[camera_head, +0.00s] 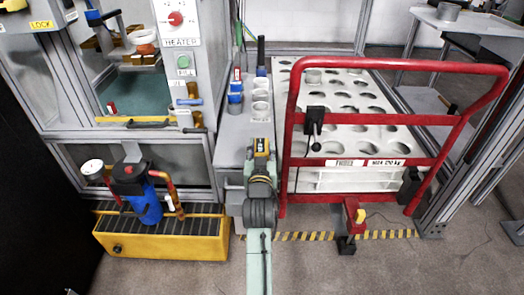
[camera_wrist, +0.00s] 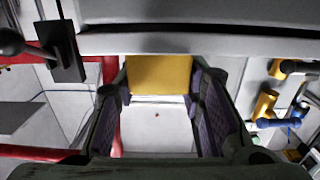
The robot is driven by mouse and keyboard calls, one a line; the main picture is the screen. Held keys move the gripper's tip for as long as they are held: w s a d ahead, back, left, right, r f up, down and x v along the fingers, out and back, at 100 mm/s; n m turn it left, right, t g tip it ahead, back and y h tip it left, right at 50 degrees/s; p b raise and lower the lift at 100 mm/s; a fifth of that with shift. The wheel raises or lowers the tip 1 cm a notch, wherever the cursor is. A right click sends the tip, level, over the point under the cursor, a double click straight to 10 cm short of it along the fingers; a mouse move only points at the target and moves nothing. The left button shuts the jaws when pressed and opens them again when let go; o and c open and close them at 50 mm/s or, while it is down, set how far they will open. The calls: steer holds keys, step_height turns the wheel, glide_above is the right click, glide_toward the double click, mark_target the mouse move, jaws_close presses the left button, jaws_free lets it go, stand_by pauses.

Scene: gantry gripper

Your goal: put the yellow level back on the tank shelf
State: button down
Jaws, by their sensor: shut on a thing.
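My gripper (camera_head: 261,158) is in the middle of the head view, in front of a narrow grey shelf or bench (camera_head: 233,155) and left of the red cart frame. In the wrist view, my gripper (camera_wrist: 158,82) has its purple-padded fingers on both sides of a yellow block-like thing, the yellow level (camera_wrist: 159,72). It is shut on the level, and only one yellow face shows clearly. In the head view a small yellow and dark patch of the level (camera_head: 261,145) shows at the gripper's tip. I cannot tell for sure which surface is the tank shelf.
A red cart frame (camera_head: 386,118) stands right, before a white rack (camera_head: 345,92) with round holes. Several cups, including a white one (camera_head: 260,110), stand on the grey surface beyond my gripper. A yellow tray (camera_head: 160,243) with a blue canister (camera_head: 147,205) is at lower left.

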steer(key=shift+r, duration=0.15)
steer(key=shift+f, duration=0.2)
steer(key=c, duration=1.4)
jaws_free()
steer(key=shift+c, duration=0.2)
steer(key=o, duration=0.4)
